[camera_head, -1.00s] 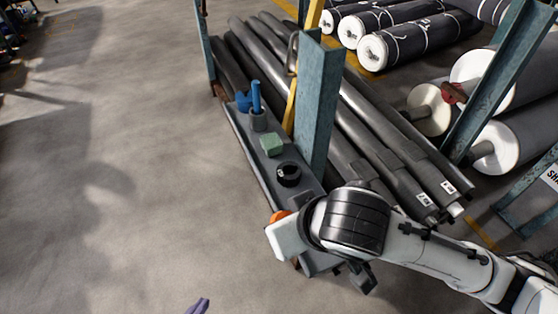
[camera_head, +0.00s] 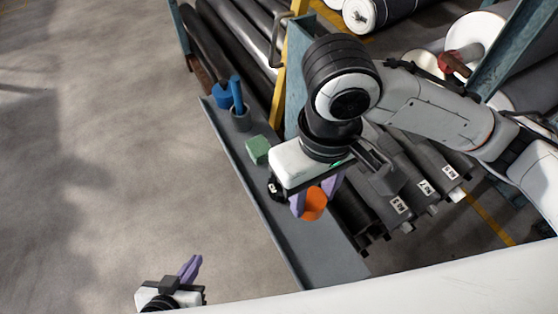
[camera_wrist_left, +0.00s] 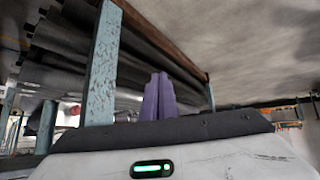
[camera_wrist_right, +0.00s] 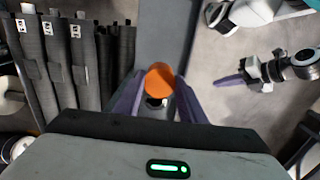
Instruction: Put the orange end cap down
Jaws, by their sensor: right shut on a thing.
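The orange end cap (camera_head: 313,204) is held between the purple fingers of my right gripper (camera_head: 315,200), above the grey ledge (camera_head: 305,240). In the right wrist view, the cap (camera_wrist_right: 158,78) sits at the fingertips of my right gripper (camera_wrist_right: 155,90), with the grey ledge behind it. I cannot tell the gap between cap and ledge. My left gripper (camera_head: 191,266) is low at the bottom left, away from the ledge. Its purple fingers (camera_wrist_left: 158,95) are together and empty in the left wrist view.
A green block (camera_head: 257,150) and a grey cup (camera_head: 241,120) with a blue tool stand farther back on the ledge. A small black object (camera_head: 274,189) shows beside my right gripper. The ledge's near end looks clear.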

